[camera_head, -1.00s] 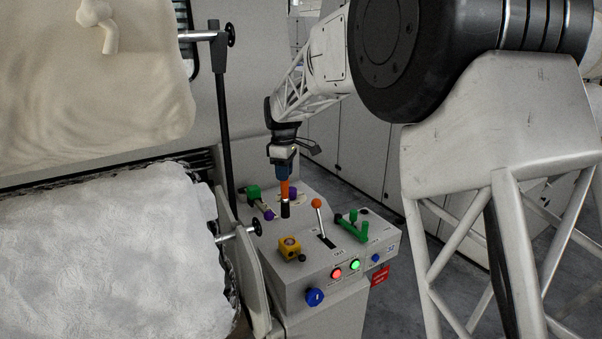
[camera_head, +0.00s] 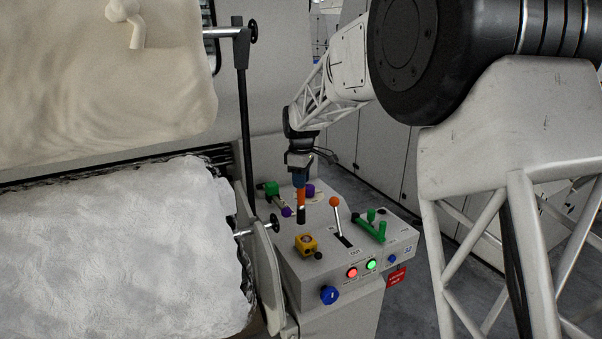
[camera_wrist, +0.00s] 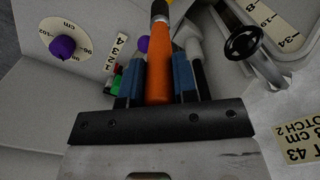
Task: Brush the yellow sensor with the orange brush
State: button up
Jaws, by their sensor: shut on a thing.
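The yellow sensor (camera_head: 306,244) sits on the sloped top of the grey control panel, near its left edge, with a round recess in its top. My gripper (camera_head: 299,180) is shut on the orange brush (camera_head: 301,198) and holds it upright, dark bristle end down. In the head view the bristles are just behind and above the sensor, with a small gap in the picture. In the wrist view the orange handle (camera_wrist: 158,62) lies between the blue finger pads of my gripper (camera_wrist: 157,80).
The grey panel (camera_head: 290,262) carries an orange-knobbed lever (camera_head: 335,203), a green handle (camera_head: 369,231), red and green lamps, a blue knob (camera_head: 329,295) and a purple knob (camera_wrist: 62,47). A white fibre roll (camera_head: 110,250) and handwheel (camera_head: 274,223) stand left.

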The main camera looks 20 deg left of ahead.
aim_at(302, 191)
jog(key=shift+f, duration=1.6)
jog(key=shift+s+d+f, duration=0.3)
jog(key=shift+f, duration=0.3)
jog(key=shift+s+d, duration=2)
jog(key=shift+w+a+f, duration=0.1)
jog(key=shift+w+a, duration=2.2)
jog(key=shift+w, duration=0.1)
jog(key=shift+d, duration=0.2)
jog(key=shift+s+d, duration=2.25)
jog(key=shift+w+a, duration=2.35)
jog(key=shift+r, duration=4.05)
